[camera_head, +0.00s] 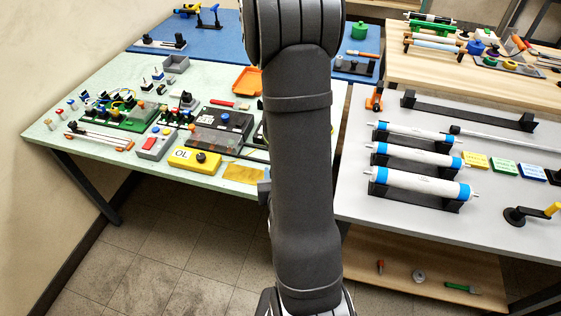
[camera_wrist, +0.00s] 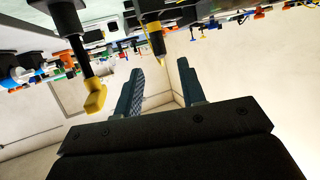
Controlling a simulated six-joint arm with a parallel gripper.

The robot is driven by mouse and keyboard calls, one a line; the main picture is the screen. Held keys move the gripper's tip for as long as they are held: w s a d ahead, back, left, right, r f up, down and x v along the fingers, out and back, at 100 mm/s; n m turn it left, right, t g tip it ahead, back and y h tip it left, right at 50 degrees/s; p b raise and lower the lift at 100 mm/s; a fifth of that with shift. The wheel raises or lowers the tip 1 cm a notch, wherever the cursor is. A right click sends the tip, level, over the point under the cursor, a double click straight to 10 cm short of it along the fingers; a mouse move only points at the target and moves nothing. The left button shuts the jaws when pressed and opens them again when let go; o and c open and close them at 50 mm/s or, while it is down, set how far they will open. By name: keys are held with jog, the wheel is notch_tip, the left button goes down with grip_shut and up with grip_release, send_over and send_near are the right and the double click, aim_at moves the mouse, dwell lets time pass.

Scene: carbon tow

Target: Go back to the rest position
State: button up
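My gripper (camera_wrist: 160,66) shows in the wrist view with its two dark blue, textured fingers standing well apart. Nothing is between them, so it is open and empty. In the head view my arm rises through the middle of the picture; the gripper itself is not seen there. The wrist view looks upside down, with the table tops along its upper edge and pale wall beyond the fingers. A crank handle with a yellow grip (camera_wrist: 95,96) hangs into that view left of the fingers. The same kind of black crank with a yellow handle (camera_head: 551,210) stands on the right table.
A pale green table (camera_head: 60,133) at left carries circuit boards, tools and a yellow box (camera_head: 195,160). The grey table (camera_head: 400,226) at right holds several white-and-blue rollers (camera_head: 420,184) on black stands. Blue and wooden tables stand behind. Tiled floor (camera_head: 180,240) is clear between the tables.

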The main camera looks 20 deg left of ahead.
jog(key=x, duration=0.7)
jog(key=shift+w+a+f, duration=0.1)
jog(key=shift+w, duration=0.25)
jog(key=shift+r, duration=1.65)
jog(key=shift+f, duration=0.1)
